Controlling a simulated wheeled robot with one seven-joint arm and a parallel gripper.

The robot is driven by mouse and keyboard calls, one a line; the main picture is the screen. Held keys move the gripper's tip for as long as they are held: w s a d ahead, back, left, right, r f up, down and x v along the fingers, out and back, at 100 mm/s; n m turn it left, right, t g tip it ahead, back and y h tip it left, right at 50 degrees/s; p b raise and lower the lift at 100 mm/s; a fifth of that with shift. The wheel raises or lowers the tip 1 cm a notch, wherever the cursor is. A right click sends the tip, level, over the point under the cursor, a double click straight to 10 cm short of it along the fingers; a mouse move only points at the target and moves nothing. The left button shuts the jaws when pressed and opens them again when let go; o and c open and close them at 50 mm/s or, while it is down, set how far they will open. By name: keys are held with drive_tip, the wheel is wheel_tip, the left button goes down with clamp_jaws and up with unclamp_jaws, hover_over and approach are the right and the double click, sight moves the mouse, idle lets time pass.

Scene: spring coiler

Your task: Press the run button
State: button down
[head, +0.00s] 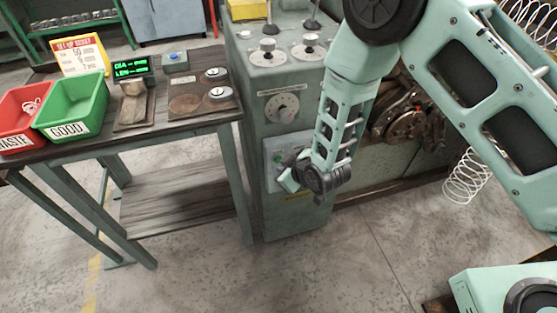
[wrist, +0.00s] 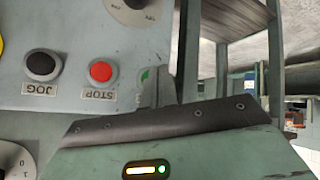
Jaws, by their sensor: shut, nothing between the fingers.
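The control panel is on the front of the green machine (head: 262,125). In the wrist view, which is upside down, it carries a black JOG button (wrist: 43,66) and a red STOP button (wrist: 101,72). A small green patch (wrist: 145,75) shows beside STOP, mostly covered by my gripper (wrist: 158,88); I cannot read a label there. In the head view a green spot (head: 278,157) shows on the panel, just above my gripper (head: 287,183). My gripper is shut and empty, close in front of the panel. I cannot tell whether it touches the panel.
A dial (head: 282,108) sits above the panel. A dark wooden table (head: 150,138) stands left of the machine, with a red bin (head: 18,120), a green bin (head: 75,105) and a display (head: 131,68). A loose wire coil (head: 468,178) hangs at the right. The floor in front is clear.

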drive_tip(key=shift+s+d, duration=0.25)
drive_tip(key=shift+s, duration=0.55)
drive_tip(key=shift+s+d, duration=0.2)
drive_tip(key=shift+s, duration=0.65)
drive_tip(key=shift+s+d, duration=0.25)
drive_tip(key=shift+s, duration=0.55)
drive_tip(key=s+r+m+g+h, duration=0.15)
drive_tip(key=s+r+g, duration=0.35)
drive_tip(key=r, duration=1)
drive_tip(key=s+d+r+g+h, duration=0.1)
drive_tip(key=s+d+r, duration=0.4)
drive_tip(key=s, duration=0.3)
drive_tip(key=s+d+r+m+g+h, duration=0.1)
drive_tip(key=s+d+r+h, duration=0.1)
drive_tip(key=s+d+r, duration=0.4)
drive_tip(key=s+r, duration=0.1)
drive_tip(key=s, duration=0.2)
drive_tip(key=shift+r+g, duration=0.35)
drive_tip(key=shift+g, duration=0.05)
drive_tip(key=shift+s+d+m, duration=0.1)
drive_tip(key=shift+m, duration=0.15)
